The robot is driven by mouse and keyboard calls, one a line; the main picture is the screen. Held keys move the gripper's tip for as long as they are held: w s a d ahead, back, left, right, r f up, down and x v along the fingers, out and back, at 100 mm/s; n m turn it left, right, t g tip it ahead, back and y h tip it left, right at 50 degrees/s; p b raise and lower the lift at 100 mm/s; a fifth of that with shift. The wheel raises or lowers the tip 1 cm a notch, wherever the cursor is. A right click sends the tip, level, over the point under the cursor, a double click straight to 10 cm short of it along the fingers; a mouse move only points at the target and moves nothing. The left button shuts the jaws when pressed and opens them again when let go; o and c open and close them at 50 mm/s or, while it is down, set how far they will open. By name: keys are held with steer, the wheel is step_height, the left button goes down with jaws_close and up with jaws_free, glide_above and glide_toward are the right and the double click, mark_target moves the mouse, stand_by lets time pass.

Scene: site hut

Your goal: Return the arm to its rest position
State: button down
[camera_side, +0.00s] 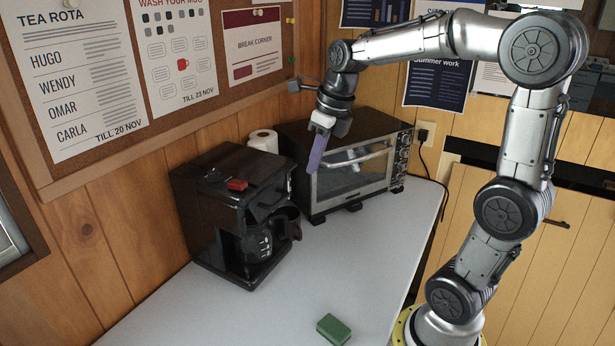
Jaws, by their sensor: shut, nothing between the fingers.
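My gripper (315,160) hangs from the end of my arm at the upper middle of the view, pointing down and slightly left. Its purple fingers look closed together, with nothing held. It is above the counter, in front of the toaster oven's left end in the picture and to the right of the coffee maker. I cannot tell its exact distance from the oven. My arm reaches up from its base at the lower right and bends over to the left.
A black coffee maker (210,215) with a glass jug (257,243) stands left; a red item (237,185) lies on top. The toaster oven (400,165) stands behind. A paper roll (262,140) stands between them. A green block (333,328) lies near the front; the middle counter (350,260) is clear.

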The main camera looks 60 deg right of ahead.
steer(key=s+a+r+n+t, duration=0.2)
steer(key=s+a+r+n, duration=0.1)
steer(key=s+a+n, duration=0.65)
steer(key=s+f+n, duration=0.3)
steer(key=n, duration=1)
steer(key=s+f+n, duration=0.3)
steer(key=n, duration=1)
steer(key=shift+s+a, duration=0.2)
steer(key=shift+s, duration=0.1)
